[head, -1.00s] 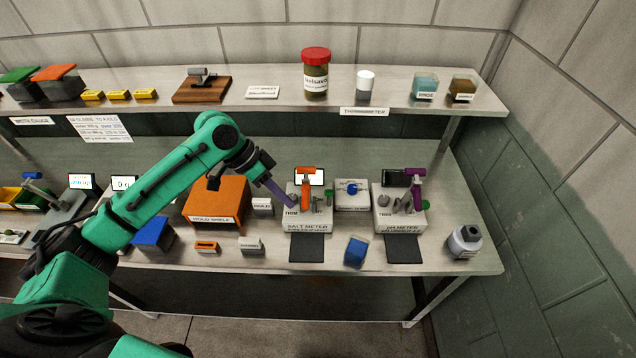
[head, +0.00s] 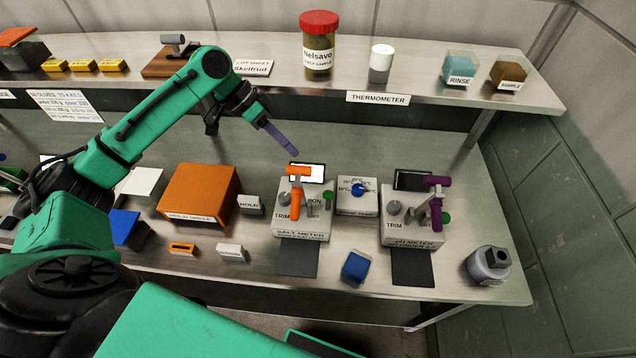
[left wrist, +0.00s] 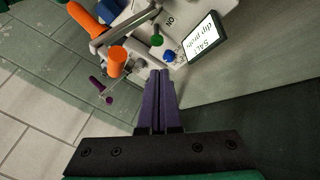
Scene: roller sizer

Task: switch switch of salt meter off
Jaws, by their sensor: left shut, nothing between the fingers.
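The salt meter (head: 302,234) is a pale box on the bench, with an orange probe (head: 296,203) in a holder, a TRIM knob, a green knob (head: 328,196) and a lit display. Its switch (head: 311,208) seems to be the small grey lever between the ON and OFF labels; its exact tilt is too small to tell. My left gripper (head: 288,146) has purple fingers, shut and empty, appearing just above the display in the head view. In the left wrist view its fingertips (left wrist: 158,76) point toward the meter, near the display (left wrist: 205,38), which reads "SALT dip probe". My right gripper is not in view.
A thermometer box (head: 357,202) with a blue knob and a pH meter (head: 412,230) with a purple probe stand to the right. A shelf (head: 420,93) with jars and cups runs behind. A blue block (head: 356,266) lies in front.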

